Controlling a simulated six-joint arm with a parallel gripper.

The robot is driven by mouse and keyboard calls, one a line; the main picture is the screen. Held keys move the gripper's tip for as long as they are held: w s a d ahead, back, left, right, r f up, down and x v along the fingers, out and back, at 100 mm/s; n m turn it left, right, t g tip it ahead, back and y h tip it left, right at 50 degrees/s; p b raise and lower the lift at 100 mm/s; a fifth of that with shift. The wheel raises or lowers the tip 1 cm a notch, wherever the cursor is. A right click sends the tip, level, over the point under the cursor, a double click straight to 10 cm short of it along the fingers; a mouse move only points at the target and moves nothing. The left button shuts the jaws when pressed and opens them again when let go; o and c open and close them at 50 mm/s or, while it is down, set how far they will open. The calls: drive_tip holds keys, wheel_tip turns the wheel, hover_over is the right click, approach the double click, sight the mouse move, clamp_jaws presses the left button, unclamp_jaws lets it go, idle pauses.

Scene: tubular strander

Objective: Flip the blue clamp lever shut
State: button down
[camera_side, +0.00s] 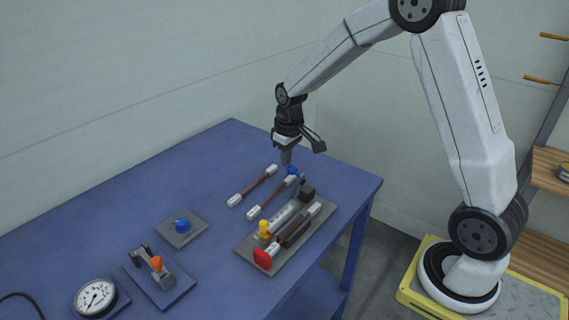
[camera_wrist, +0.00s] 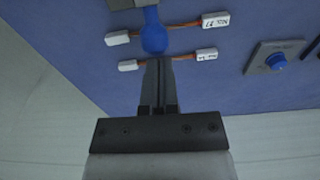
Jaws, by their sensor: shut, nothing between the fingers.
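The blue clamp lever (camera_side: 292,171) stands at the far end of a grey fixture plate (camera_side: 246,245), its blue knob raised. In the wrist view its blue handle (camera_wrist: 154,38) runs up towards a grey block at the top edge. My gripper (camera_side: 286,161) is shut and empty, pointing down just beside the blue knob. In the wrist view the closed fingertips (camera_wrist: 158,62) are right below the knob. I cannot tell whether they touch it.
The fixture also bears a yellow knob (camera_side: 264,229) and a red end piece (camera_side: 262,258). Two white-ended cables (camera_side: 253,187) lie beside it. A blue button (camera_side: 182,225), an orange-tipped clamp (camera_side: 157,264) and a gauge (camera_side: 95,297) stand front left. The back left table is clear.

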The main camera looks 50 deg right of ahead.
drive_tip(key=shift+s+r+t, duration=0.1)
drive_tip(key=shift+s+t, duration=0.3)
drive_tip(key=shift+t, duration=0.1)
drive_tip(key=shift+s+r, duration=0.1)
drive_tip(key=shift+s, duration=0.8)
drive_tip(key=s+f, duration=0.6)
drive_tip(key=s, duration=0.4)
drive_tip(key=shift+s, duration=0.35)
drive_tip(key=shift+r, duration=0.15)
wheel_tip(320, 180, up, 8)
drive_tip(key=shift+s, duration=0.25)
idle(0.6)
drive_tip(key=shift+a, duration=0.15)
